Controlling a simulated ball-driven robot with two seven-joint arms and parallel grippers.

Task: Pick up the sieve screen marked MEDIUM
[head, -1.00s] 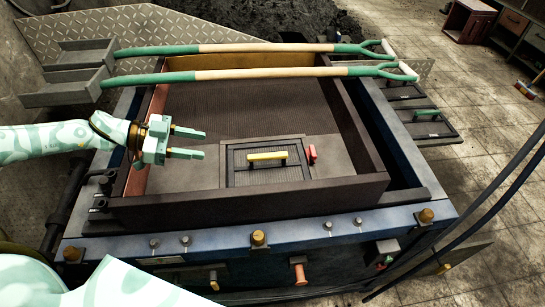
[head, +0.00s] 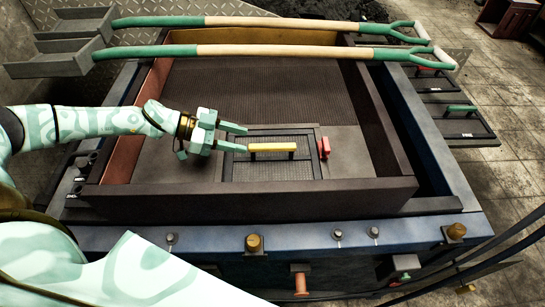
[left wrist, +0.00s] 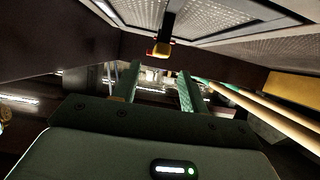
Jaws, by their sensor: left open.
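A dark square mesh screen with a yellow bar handle (head: 272,148) sits in the front part of the brown box-like frame (head: 270,195). I cannot read a MEDIUM mark on it. A small red piece (head: 324,147) stands at its right edge. My left gripper (head: 246,139) is open and empty. Its fingertips point right, over the screen's left side, just left of the yellow handle's end. In the left wrist view the two fingers (left wrist: 158,85) are apart with nothing between them. My right gripper is not in view.
A screen with a green handle (head: 461,110) lies outside the frame at right, with another red-handled one (head: 428,71) behind it. Two long shovels (head: 280,51) lie across the back. The frame's raised walls surround the screen; bolts and knobs (head: 254,243) line the front.

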